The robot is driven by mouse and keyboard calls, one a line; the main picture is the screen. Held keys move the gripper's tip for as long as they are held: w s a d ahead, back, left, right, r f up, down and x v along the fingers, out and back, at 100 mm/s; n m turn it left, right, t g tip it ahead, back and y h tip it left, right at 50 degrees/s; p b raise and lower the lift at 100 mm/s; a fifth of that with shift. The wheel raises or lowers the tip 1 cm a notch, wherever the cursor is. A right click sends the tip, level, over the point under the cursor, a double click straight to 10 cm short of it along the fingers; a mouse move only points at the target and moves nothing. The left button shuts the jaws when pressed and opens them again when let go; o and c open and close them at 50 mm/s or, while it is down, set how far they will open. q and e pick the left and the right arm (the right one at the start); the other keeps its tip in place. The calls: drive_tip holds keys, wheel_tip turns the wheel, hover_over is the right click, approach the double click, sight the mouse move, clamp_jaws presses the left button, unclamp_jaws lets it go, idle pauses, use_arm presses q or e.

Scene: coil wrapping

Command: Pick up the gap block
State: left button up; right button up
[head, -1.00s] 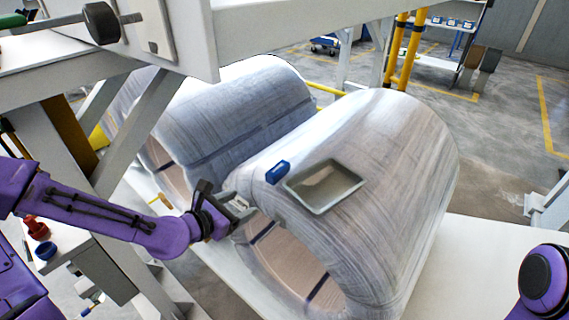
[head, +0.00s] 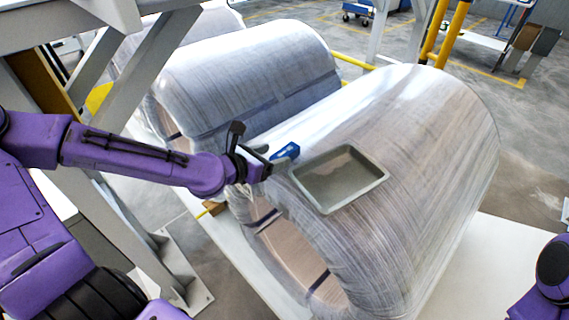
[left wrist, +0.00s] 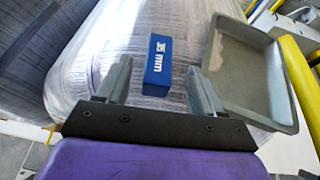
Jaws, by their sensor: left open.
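The gap block (head: 286,152) is a small blue block on top of the front wrapped coil, just left of the grey tray. In the left wrist view the block (left wrist: 158,66) shows white "35 mm" lettering. My left gripper (head: 274,162) is open at the coil's near upper edge, close to the block. In the left wrist view its two fingers (left wrist: 158,85) stand to either side of the block's near end, with gaps on both sides. Whether the fingertips are level with the block is hard to tell. My right gripper is not in view.
A shallow grey tray (head: 340,196) lies on the coil (head: 425,150), right beside the right finger. A second wrapped coil (head: 240,75) stands behind. A grey steel frame (head: 135,85) rises at the left. The coil's top right of the tray is clear.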

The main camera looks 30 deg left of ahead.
sight(280, 156)
use_arm(q)
drive_tip(key=shift+x, duration=0.8)
drive_tip(key=x, duration=0.2)
drive_tip(key=b+x, duration=0.1)
drive_tip(key=x, duration=0.1)
drive_tip(key=shift+w+f, duration=0.1)
drive_tip(key=shift+f, duration=0.4)
drive_tip(key=shift+w, duration=0.15)
drive_tip(key=shift+r, duration=0.15)
drive_tip(key=shift+c, duration=0.3)
drive_tip(key=c, duration=1)
